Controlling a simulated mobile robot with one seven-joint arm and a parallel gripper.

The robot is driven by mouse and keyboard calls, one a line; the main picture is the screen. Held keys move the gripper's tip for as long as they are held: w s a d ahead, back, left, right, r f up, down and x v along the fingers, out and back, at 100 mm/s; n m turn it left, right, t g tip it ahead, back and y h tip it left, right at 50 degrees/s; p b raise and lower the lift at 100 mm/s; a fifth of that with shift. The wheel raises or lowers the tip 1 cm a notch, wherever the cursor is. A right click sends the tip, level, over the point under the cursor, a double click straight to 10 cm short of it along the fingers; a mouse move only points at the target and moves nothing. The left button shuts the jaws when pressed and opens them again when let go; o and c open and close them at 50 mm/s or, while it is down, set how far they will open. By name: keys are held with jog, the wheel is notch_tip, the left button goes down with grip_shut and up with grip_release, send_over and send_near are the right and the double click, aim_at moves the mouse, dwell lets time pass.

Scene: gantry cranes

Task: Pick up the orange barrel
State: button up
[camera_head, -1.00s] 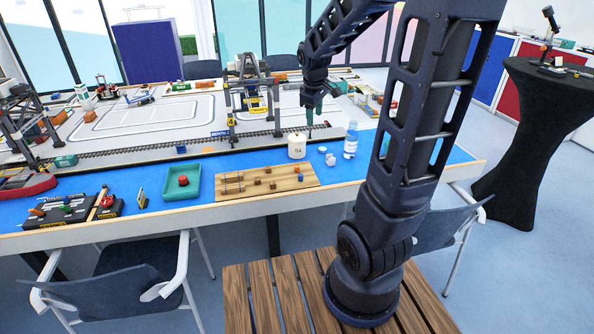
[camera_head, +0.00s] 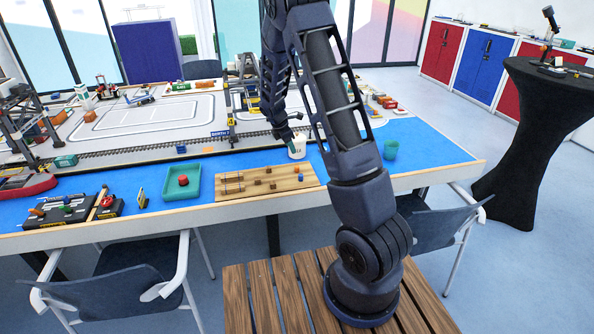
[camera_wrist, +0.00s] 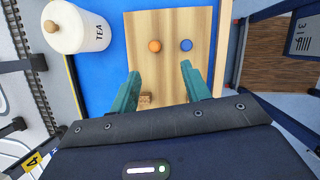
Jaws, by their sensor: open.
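The orange barrel (camera_wrist: 154,46) shows as a small round orange top on the wooden board (camera_wrist: 174,22) in the wrist view, left of a similar blue barrel (camera_wrist: 186,45). My gripper (camera_wrist: 158,72) is open and empty, its two teal fingers pointing toward the board. The orange barrel lies just past the fingertips, roughly between their lines. A small brown block (camera_wrist: 145,99) shows between the fingers, partly hidden by my gripper body. In the head view my gripper (camera_head: 294,144) is above the table by the white TEA jar, behind the board (camera_head: 235,191).
The white TEA jar (camera_wrist: 78,27) stands close to the board. A teal tray (camera_head: 181,194) sits left of the board, and a teal cup (camera_head: 390,150) stands to the right. A crane and rail track (camera_head: 130,150) are behind. The blue table right of the cup is clear.

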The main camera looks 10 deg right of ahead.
aim_at(296, 167)
jog(key=shift+n, duration=0.8)
jog(key=shift+w+a+x, duration=0.25)
jog(key=shift+x, duration=2.1)
jog(key=shift+w+a+x, duration=0.2)
jog(key=shift+x, duration=2.15)
jog(key=shift+w+a+x, duration=0.25)
jog(key=shift+x, duration=2.1)
jog(key=shift+f, duration=0.2)
grip_shut()
